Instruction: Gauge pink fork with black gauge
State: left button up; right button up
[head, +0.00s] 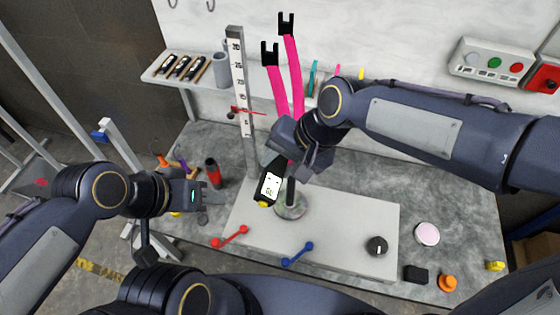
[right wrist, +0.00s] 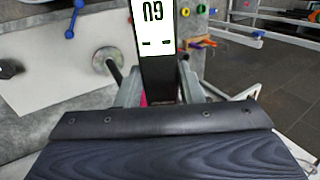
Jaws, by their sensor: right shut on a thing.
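The pink fork (head: 296,75) stands upright at the back of the bench, its two legs ending in black tips at the top. Its lower part is hidden behind my right gripper (head: 293,160). That gripper is shut on the black gauge (head: 269,187), whose white lit screen shows in the head view. The gauge fills the middle of the right wrist view (right wrist: 158,75), between the fingers. The gauge is in front of and below the fork's visible legs. My left gripper (head: 197,196) is at the left, apart from the fork; its finger opening is unclear.
A short post on a round base (head: 290,210) stands on the pale plate (head: 345,220), close by the gauge. A tall ruler (head: 240,85) rises left of the fork. Red (head: 230,236) and blue (head: 297,254) handles and a black knob (head: 377,246) are at the plate's front.

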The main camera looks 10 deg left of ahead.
aim_at(270, 192)
jog(key=shift+w, duration=0.8)
dwell(1.4)
jog(key=shift+s+a+p, duration=0.1)
jog(key=shift+s+p, duration=0.2)
jog(key=shift+s, duration=3.75)
jog(key=shift+w, duration=0.15)
